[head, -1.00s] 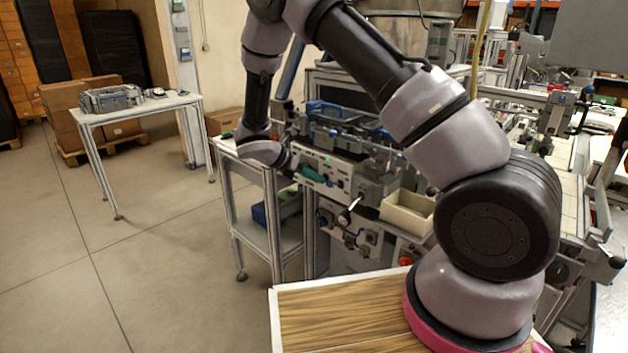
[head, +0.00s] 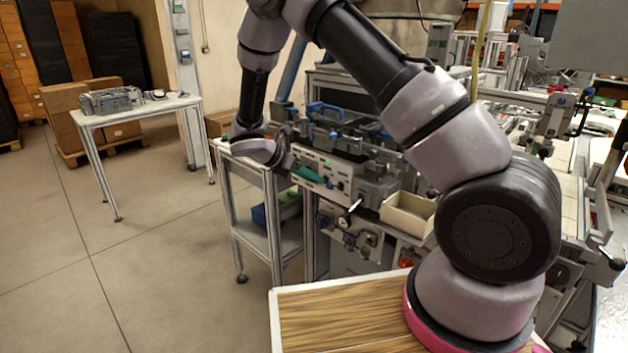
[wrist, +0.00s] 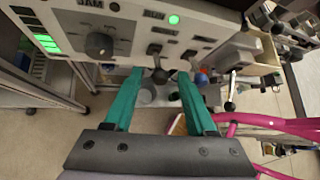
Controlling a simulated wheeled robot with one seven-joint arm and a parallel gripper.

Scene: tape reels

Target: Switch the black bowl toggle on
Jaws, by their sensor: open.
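A pale control panel (wrist: 130,25) fills the top of the wrist view. I cannot tell whether a finger touches a toggle. In the head view, my gripper (head: 305,175) is at the machine's front panel (head: 325,166).
The panel has a round dark knob (wrist: 98,44) on the left and a lit green lamp (wrist: 174,19). A beige bin (head: 408,213) sits right of the panel. A small cart (head: 262,160) stands to the left.

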